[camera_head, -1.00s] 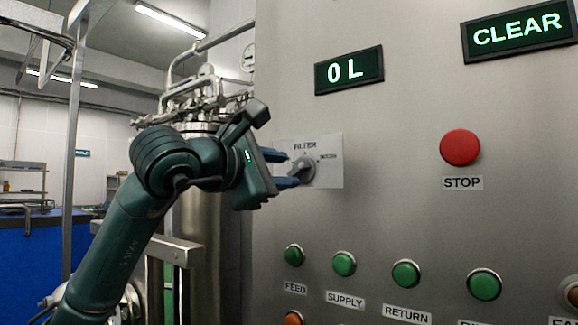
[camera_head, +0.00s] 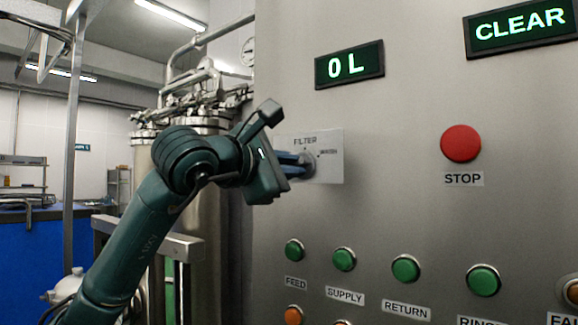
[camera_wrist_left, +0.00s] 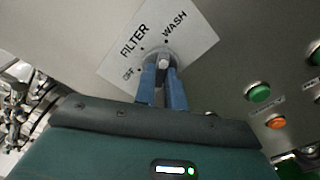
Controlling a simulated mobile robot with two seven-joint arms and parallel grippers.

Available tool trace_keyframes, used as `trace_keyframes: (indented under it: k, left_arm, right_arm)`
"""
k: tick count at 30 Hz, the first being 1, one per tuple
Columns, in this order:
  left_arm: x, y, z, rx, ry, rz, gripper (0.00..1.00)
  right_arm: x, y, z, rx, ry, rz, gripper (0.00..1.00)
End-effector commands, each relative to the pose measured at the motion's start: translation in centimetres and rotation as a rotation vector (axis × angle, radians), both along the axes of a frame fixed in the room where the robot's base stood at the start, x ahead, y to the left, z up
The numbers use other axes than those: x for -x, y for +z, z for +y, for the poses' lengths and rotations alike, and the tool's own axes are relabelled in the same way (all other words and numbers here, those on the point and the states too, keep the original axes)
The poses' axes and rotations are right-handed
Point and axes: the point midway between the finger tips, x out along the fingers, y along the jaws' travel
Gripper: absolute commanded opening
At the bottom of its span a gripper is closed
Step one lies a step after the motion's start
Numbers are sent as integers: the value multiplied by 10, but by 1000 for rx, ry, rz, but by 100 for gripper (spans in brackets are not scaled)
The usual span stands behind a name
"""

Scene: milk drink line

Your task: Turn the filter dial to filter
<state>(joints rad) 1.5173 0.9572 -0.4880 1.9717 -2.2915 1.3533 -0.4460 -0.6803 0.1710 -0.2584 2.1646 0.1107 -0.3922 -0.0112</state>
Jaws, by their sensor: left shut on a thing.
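The filter dial (camera_head: 311,167) is a grey knob on a white plate (camera_head: 330,172) on the steel panel, marked FILTER and WASH. In the left wrist view the dial (camera_wrist_left: 160,58) shows a third short label at lower left, seemingly OFF. My left gripper (camera_head: 303,163) reaches the dial from the left. In the left wrist view its blue fingers (camera_wrist_left: 162,75) are shut on the knob, one on each side. The fingers hide much of the knob, so I cannot tell which label it points to. My right gripper is not in view.
A red STOP button (camera_head: 461,144) is right of the dial. Green buttons (camera_head: 344,259) in a row and orange ones (camera_head: 295,313) are below. Displays read "0 L" (camera_head: 349,66) and "CLEAR" (camera_head: 520,27). A steel tank (camera_head: 205,240) with pipes stands behind my left arm.

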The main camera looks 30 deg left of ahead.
Motion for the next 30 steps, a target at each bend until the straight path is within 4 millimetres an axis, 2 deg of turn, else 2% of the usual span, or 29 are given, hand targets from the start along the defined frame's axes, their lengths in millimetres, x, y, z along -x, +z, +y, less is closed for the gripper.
trace_keyframes:
  k: [14, 30]
  left_arm:
    - [0, -1, 0, 74, 0, 7, 0]
    - [0, -3, -1, 527, 0, 43, 0]
  right_arm:
    - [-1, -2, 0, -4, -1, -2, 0]
    - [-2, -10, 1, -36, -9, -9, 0]
